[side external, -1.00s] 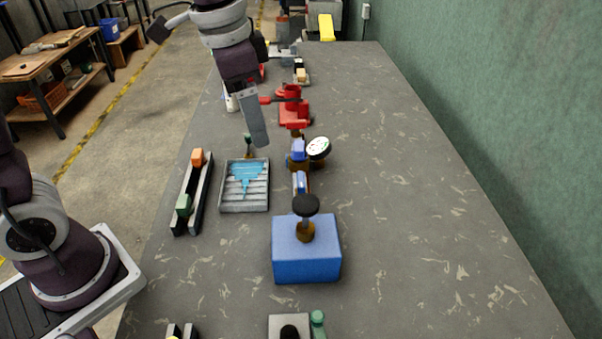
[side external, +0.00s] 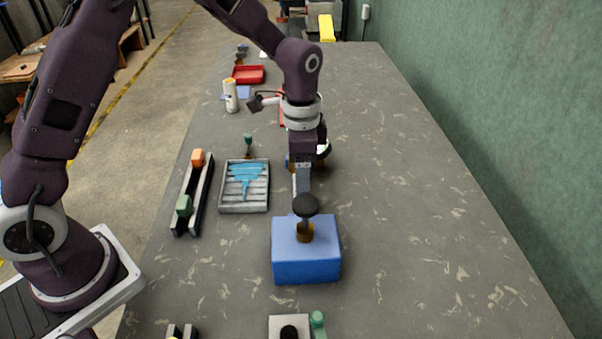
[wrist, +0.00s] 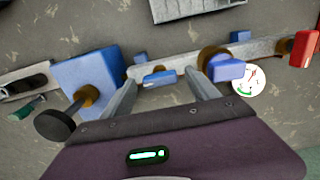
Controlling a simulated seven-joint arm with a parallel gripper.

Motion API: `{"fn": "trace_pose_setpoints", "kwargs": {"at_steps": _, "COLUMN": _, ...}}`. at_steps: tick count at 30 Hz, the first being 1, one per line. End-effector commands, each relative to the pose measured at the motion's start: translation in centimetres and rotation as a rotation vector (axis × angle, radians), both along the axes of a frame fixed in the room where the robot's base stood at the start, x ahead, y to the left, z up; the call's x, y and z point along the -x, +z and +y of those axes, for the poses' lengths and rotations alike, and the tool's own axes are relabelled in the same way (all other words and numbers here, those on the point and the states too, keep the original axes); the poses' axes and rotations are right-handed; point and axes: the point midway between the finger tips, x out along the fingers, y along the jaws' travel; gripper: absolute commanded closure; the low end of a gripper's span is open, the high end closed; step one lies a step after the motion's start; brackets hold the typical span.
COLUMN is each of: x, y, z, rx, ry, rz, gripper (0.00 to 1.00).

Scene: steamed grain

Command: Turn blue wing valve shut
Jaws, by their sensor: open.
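A grey pipe (wrist: 180,62) runs from a blue box (wrist: 90,80) towards a red part. A small blue wing handle (wrist: 160,77) sits on the pipe. My gripper (wrist: 161,80) is open, with one finger on each side of this handle in the wrist view; I cannot tell whether they touch it. A second blue wing piece (wrist: 229,70) on a brown round collar lies right of the fingers, beside a white dial gauge (wrist: 249,80). In the side view my gripper (side external: 302,182) points down behind the box's black knob and hides the handle.
The blue box (side external: 306,262) carries a black round knob (side external: 306,205) close to my gripper. A grey tray with a blue pattern (side external: 244,205) and a dark rail with orange and green blocks (side external: 193,190) lie left. The table's right side is clear.

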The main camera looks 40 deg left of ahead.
Motion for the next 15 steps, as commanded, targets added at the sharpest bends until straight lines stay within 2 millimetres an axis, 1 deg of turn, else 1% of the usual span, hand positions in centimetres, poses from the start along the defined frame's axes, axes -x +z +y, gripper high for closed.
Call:
{"fn": "trace_pose_setpoints", "kwargs": {"at_steps": 1, "x": 0.01, "y": 0.01, "z": 0.01, "rx": 0.000, "ry": 0.000, "rz": 0.000, "gripper": 0.33}}
{"fn": "trace_pose_setpoints", "kwargs": {"at_steps": 10, "x": 0.01, "y": 0.04, "z": 0.01, "rx": 0.000, "ry": 0.000, "rz": 0.000, "gripper": 0.92}}
{"fn": "trace_pose_setpoints", "kwargs": {"at_steps": 11, "x": 0.01, "y": 0.04, "z": 0.01, "rx": 0.000, "ry": 0.000, "rz": 0.000, "gripper": 0.93}}
{"fn": "trace_pose_setpoints", "kwargs": {"at_steps": 15, "x": 0.01, "y": 0.06, "z": 0.01, "rx": 0.000, "ry": 0.009, "rz": 0.000, "gripper": 0.93}}
